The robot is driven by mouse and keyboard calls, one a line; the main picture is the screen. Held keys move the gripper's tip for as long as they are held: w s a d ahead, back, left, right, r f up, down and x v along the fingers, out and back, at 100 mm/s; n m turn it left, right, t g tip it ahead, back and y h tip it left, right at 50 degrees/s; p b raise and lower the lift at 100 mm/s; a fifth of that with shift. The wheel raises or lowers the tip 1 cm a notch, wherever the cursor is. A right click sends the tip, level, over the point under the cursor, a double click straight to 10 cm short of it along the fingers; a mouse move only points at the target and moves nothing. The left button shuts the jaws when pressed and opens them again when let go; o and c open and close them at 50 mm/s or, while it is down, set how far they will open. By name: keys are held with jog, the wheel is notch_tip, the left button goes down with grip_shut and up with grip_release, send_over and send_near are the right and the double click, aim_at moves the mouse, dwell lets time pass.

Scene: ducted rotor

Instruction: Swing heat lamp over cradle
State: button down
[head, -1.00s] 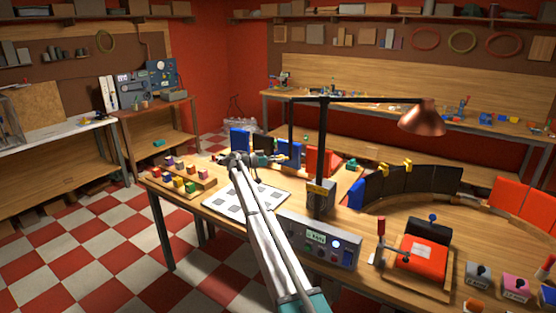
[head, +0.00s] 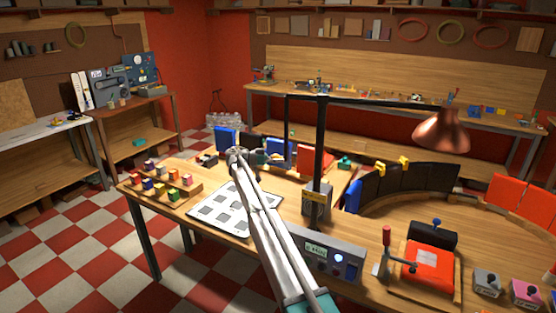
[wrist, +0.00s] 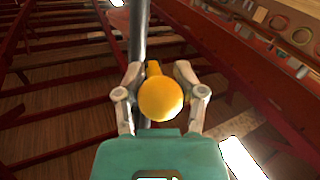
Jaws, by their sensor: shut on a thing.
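The heat lamp has a copper shade (head: 441,132) on a long black boom (head: 375,101), carried by a dark upright post (head: 320,150) on the bench. The shade hangs to the right, in the picture above the curved row of dark panels (head: 430,183). A thin rod hangs from the boom's left end. My gripper (head: 280,158) is beside that rod's lower part. In the wrist view, my gripper (wrist: 157,88) is shut on a yellow ball knob (wrist: 161,99), with a dark rod (wrist: 138,40) behind it. I cannot tell for sure which fixture is the cradle.
A control box (head: 333,257) stands below the post. A clamp fixture with an orange pad (head: 430,260) is at front right. A tray of coloured blocks (head: 165,186) and a white patterned sheet (head: 235,208) lie left. Orange panels (head: 512,197) stand at far right.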

jog(key=shift+s+a+r, duration=0.1)
jog(key=shift+a, duration=0.45)
jog(key=c, duration=0.5)
grip_release()
jog(key=shift+a, duration=0.15)
jog(key=shift+o, duration=1)
jog(key=shift+a+r, duration=0.1)
jog(key=shift+a, duration=0.15)
jog(key=shift+o, duration=0.4)
jog(key=shift+d, duration=0.25)
jog(key=shift+a, duration=0.1)
jog(key=a, duration=0.7)
jog(key=shift+w+a+t, duration=0.25)
jog(key=shift+w+t, duration=0.05)
jog(key=shift+w, duration=0.1)
